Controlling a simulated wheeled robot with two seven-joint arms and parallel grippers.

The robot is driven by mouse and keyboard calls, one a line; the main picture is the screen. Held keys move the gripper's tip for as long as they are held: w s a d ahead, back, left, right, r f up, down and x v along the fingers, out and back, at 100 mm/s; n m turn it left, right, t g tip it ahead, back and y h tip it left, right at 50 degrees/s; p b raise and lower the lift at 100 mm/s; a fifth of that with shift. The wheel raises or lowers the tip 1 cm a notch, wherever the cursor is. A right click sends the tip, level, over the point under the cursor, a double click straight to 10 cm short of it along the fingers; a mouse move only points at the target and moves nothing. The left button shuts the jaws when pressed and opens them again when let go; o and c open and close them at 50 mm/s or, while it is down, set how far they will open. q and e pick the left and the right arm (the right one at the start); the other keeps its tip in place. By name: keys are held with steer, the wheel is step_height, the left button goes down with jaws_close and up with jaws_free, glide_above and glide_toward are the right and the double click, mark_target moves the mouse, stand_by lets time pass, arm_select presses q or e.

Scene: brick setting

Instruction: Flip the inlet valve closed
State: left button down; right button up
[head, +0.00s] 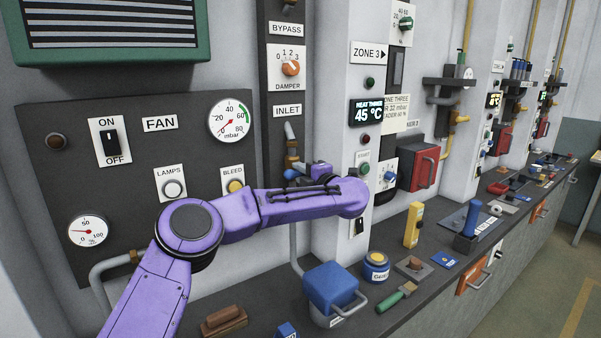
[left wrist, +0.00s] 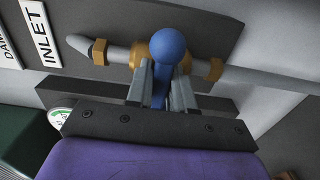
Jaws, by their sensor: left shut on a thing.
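The inlet valve sits on a grey pipe below the INLET label (head: 287,111) on the dark panel. Its brass fitting (head: 291,148) shows in the head view, with the blue handle (head: 291,174) just below, partly hidden by my left gripper (head: 301,177). In the left wrist view the handle's round blue knob (left wrist: 170,46) lies in front of the brass valve body. The blue lever runs between the two grey fingers of my left gripper (left wrist: 165,82), which is shut on it. In that view the lever looks roughly crosswise to the pipe (left wrist: 265,78). My right gripper is out of view.
The BLEED button (head: 235,186) and the FAN panel (head: 62,170) lie left of my gripper. A pillar with a screen (head: 367,112) stands to the right. A blue lidded container (head: 330,284) and several tools are on the counter below.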

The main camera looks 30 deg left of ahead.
arm_select(q)
steer(key=c, duration=1.1)
jaws_free()
steer(key=b+v, duration=0.4)
steer(key=v, duration=0.6)
steer(key=shift+d, duration=0.25)
